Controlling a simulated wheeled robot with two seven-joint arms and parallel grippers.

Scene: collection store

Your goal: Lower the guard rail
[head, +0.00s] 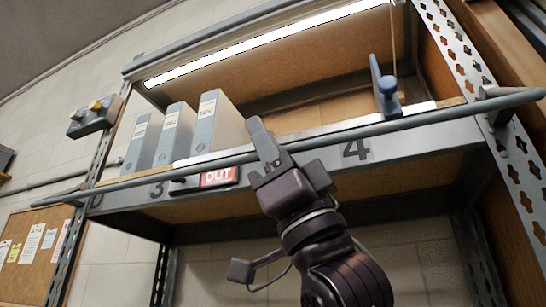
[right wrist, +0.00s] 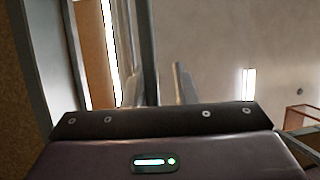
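The guard rail (head: 415,124) is a long grey bar. It runs across the front of the shelf (head: 420,145), from the left upright to the right upright. My right gripper (head: 283,150) is at the middle of the rail, reaching up from below. One finger crosses in front of the rail in the head view. In the right wrist view the rail (right wrist: 149,45) runs down between the two fingers (right wrist: 160,88), with a gap visible on its right side. The gripper looks open around the rail; contact is not clear. My left gripper is out of view.
Several grey binders (head: 175,135) stand on the shelf at the left. A blue-handled object (head: 386,88) stands at the right. A red OUT sign (head: 219,177) is on the shelf front. A control box (head: 95,117) and a cork board (head: 35,245) are on the left wall.

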